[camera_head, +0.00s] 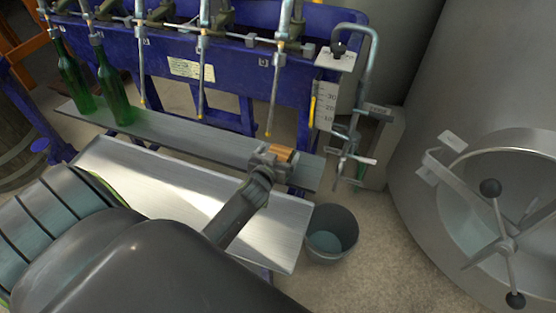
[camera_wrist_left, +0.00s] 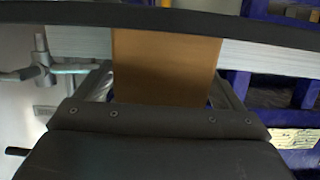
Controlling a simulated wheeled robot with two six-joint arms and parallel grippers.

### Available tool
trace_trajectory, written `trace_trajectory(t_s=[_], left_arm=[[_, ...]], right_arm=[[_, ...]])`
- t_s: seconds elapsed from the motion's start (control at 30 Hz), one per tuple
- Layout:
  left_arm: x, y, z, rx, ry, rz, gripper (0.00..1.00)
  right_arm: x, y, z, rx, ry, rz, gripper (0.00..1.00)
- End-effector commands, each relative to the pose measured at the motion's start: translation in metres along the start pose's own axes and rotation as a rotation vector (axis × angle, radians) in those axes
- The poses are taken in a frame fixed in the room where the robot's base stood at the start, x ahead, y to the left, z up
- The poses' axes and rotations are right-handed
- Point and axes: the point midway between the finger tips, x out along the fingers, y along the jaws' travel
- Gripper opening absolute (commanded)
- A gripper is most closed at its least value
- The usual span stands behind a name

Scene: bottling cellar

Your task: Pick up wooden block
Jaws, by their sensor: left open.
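The wooden block (camera_head: 281,151) is small and orange-brown. In the head view it shows at the right end of the narrow grey shelf of the blue bottling machine, partly hidden by my left gripper (camera_head: 273,157). In the left wrist view the block (camera_wrist_left: 165,68) fills the middle as a plain brown face, between the two fingers of my left gripper (camera_wrist_left: 164,90). The left gripper is open, its fingers on either side of the block. I cannot tell whether they touch it. My right gripper is not in view.
Two green bottles (camera_head: 112,88) stand at the shelf's left (camera_head: 165,128). Filling nozzles (camera_head: 201,102) hang above it. A wide metal tray (camera_head: 160,184) lies in front. A grey bucket (camera_head: 331,236) stands on the floor at its right. A large steel tank (camera_head: 420,170) is at the right.

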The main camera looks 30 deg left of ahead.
Motion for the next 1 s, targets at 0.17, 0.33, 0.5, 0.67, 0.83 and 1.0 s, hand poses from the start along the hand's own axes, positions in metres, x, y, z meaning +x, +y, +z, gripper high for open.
trace_trajectory(t_s=[0.17, 0.33, 0.5, 0.67, 0.83, 1.0], left_arm=[[0.0, 0.0, 0.0, 0.0, 0.0, 0.0, 0.68], [0.0, 0.0, 0.0, 0.0, 0.0, 0.0, 0.46], [0.0, 0.0, -0.001, 0.0, 0.001, 0.0, 0.36], [-0.001, 0.0, -0.001, 0.0, 0.001, 0.0, 0.36], [-0.003, 0.0, -0.01, 0.0, 0.003, -0.001, 0.36], [-0.009, 0.0, -0.031, 0.0, 0.005, 0.0, 0.36]], right_arm=[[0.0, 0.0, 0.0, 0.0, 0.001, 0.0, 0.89], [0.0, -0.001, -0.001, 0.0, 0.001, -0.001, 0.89], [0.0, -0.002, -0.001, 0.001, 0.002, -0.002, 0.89], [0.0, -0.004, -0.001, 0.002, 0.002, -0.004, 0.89], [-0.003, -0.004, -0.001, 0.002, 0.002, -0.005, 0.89], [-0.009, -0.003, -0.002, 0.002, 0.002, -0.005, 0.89]])
